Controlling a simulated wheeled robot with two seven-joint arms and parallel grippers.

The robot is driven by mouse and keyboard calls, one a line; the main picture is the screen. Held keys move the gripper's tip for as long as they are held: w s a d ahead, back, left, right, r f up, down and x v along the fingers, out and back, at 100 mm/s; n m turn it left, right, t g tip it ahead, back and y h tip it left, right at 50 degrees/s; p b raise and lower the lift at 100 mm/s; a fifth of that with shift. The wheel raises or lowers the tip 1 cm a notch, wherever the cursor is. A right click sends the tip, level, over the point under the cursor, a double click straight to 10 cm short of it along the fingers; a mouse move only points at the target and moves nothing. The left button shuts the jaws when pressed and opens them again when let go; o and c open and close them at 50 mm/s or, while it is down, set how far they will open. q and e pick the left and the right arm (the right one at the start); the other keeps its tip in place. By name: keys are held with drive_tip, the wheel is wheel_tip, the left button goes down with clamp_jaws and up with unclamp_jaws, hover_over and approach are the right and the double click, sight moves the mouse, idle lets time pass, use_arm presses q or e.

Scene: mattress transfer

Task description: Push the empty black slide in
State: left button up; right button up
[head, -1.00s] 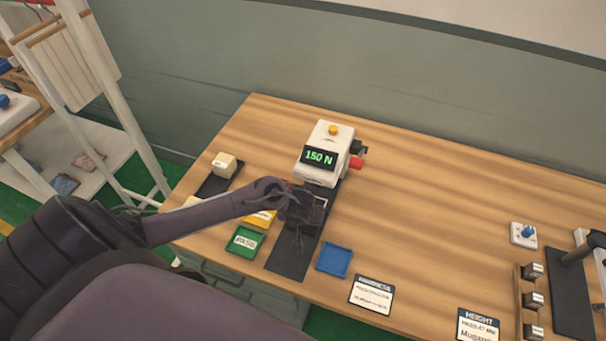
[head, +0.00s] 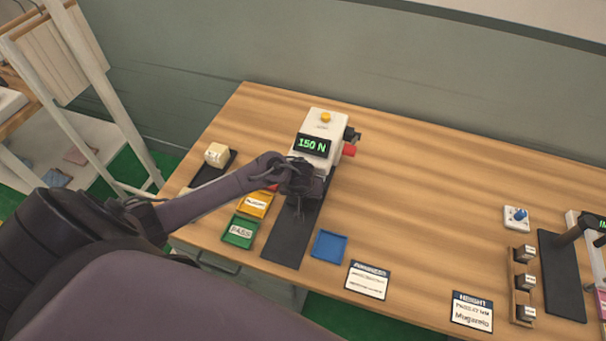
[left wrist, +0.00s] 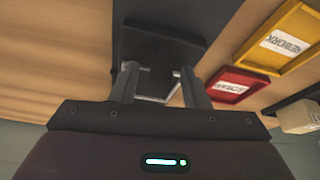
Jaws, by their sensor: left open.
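The black slide (left wrist: 162,46) sits on a long black track (head: 284,240) in front of the white tester (head: 328,128), whose display reads 150 N. The slide is up close to the tester's front, and in the head view my gripper mostly hides it. In the left wrist view a pale, metallic-looking frame shows at the slide, between my fingers; I see no part in it. My left gripper (head: 303,186) is at the slide, its jaws open (left wrist: 158,69). Whether the fingers touch the slide is unclear. My right gripper is out of view.
Left of the track are a green PASS tray (head: 239,231), a yellow REWORK tray (left wrist: 285,45) and a red SCRAP tray (left wrist: 237,86). A pale block (head: 217,154) stands behind them. A blue tray (head: 329,246) lies right of the track. The table's middle is clear.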

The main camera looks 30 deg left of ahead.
use_arm(q)
drive_tip(key=p+v, duration=0.1)
drive_tip(key=v, duration=0.6)
drive_tip(key=shift+r+p, duration=0.3)
drive_tip(key=shift+r, duration=0.1)
drive_tip(key=shift+s, duration=0.1)
